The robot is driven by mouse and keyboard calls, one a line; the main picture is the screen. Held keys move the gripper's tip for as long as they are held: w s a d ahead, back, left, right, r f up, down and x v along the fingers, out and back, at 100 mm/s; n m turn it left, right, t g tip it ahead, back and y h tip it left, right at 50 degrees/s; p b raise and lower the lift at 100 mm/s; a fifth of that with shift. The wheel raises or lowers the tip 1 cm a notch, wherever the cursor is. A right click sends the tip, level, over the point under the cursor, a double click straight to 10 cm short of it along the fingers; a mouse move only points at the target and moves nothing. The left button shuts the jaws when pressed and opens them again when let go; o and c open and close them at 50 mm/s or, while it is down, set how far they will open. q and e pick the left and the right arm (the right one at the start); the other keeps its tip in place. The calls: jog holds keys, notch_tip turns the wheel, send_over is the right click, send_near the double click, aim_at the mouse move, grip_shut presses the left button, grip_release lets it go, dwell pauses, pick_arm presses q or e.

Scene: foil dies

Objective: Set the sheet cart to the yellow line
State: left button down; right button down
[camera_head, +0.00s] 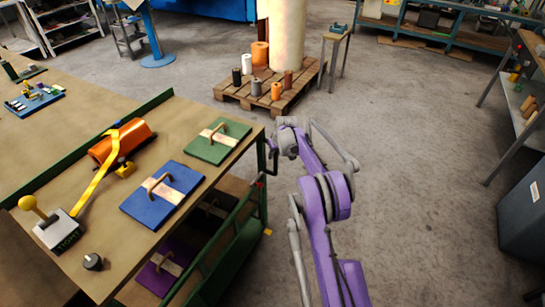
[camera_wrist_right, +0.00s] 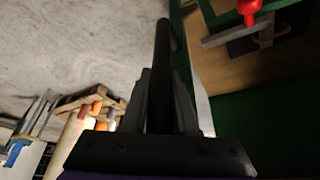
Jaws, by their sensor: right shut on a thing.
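The sheet cart (camera_head: 122,248) has a brown top, green rails and lower shelving, and stands at the left of the head view. A strapped orange roll (camera_head: 110,148), a blue die (camera_head: 150,210) and a green die (camera_head: 205,150) lie on top. My right gripper (camera_head: 273,146) is at the cart's right end, shut on the dark handle bar. In the right wrist view, the black bar (camera_wrist_right: 162,60) runs between the fingers (camera_wrist_right: 160,100). My left gripper is out of view.
A wooden pallet (camera_head: 228,97) with a tall cream roll and several small rolls stands beyond the cart's right end. A small stand (camera_head: 336,40) is beside it. Benches and a grey bin (camera_head: 525,225) line the right. The grey floor between is clear.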

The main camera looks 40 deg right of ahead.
dwell(0.4)
jog(key=c, duration=0.7)
grip_release()
jog(key=shift+d, duration=0.1)
jog(key=shift+r, duration=0.1)
jog(key=v, duration=1)
jog(key=shift+s+r, duration=0.1)
jog(key=shift+r, duration=0.15)
